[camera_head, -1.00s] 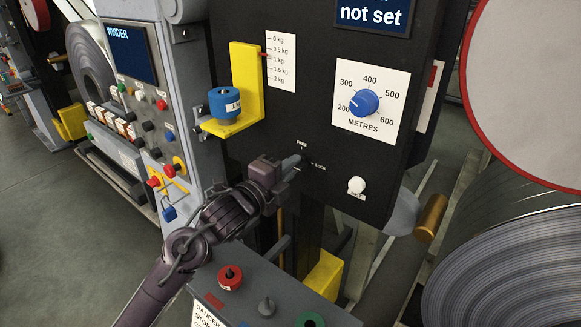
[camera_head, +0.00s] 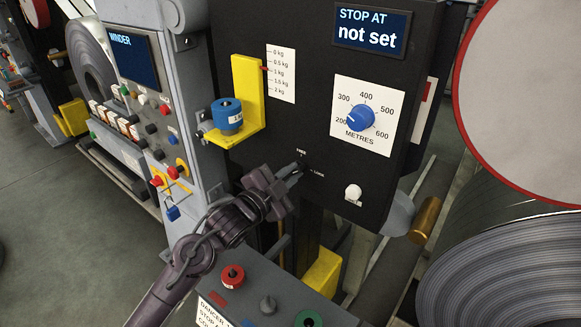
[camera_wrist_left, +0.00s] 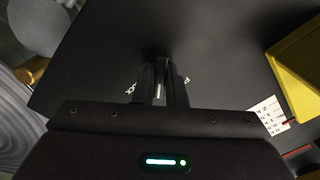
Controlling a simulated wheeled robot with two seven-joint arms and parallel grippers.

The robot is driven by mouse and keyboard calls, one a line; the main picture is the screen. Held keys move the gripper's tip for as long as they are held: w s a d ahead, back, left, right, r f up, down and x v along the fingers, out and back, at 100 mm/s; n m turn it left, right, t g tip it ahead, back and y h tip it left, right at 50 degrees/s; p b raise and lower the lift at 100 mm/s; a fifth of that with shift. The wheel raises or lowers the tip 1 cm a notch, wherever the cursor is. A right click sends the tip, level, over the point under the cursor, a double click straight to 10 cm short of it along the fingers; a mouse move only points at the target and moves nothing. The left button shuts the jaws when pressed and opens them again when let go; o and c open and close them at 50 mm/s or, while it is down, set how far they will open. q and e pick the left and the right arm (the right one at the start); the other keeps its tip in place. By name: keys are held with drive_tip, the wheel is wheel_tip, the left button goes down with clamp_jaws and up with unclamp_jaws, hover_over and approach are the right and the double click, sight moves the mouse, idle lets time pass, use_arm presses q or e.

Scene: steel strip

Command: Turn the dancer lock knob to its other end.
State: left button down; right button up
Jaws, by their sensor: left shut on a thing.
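The dancer lock knob sits on the black panel (camera_head: 325,225) between the small FREE label (camera_head: 301,152) and LOCK label (camera_head: 318,174). It is mostly hidden by my left gripper (camera_head: 294,173), whose fingers point at the panel there and are shut on it. In the left wrist view the two dark fingers (camera_wrist_left: 161,84) reach to the panel, with a thin pale strip of the knob (camera_wrist_left: 158,91) between them. Parts of the labels show on both sides of the fingers. Which way the knob points cannot be told. My right gripper is not in view.
A yellow bracket (camera_head: 248,90) with a blue weight (camera_head: 227,114) juts out up and left of the gripper. A METRES dial (camera_head: 360,117) and a white button (camera_head: 353,192) are to the right. Below is a grey box with a red button (camera_head: 232,276).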

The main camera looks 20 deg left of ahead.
use_arm(q)
drive_tip(key=n+p, duration=0.3)
drive_tip(key=n, duration=0.2)
drive_tip(key=shift+n+p, duration=0.3)
drive_tip(key=shift+p, duration=0.1)
drive_tip(key=n+p, duration=0.2)
drive_tip(key=n, duration=0.1)
drive_tip(key=shift+f+n+p, duration=0.1)
drive_tip(key=shift+n+p, duration=0.2)
drive_tip(key=shift+n, duration=0.3)
drive_tip(key=c, duration=1.5)
unclamp_jaws()
drive_tip(key=shift+s, duration=0.1)
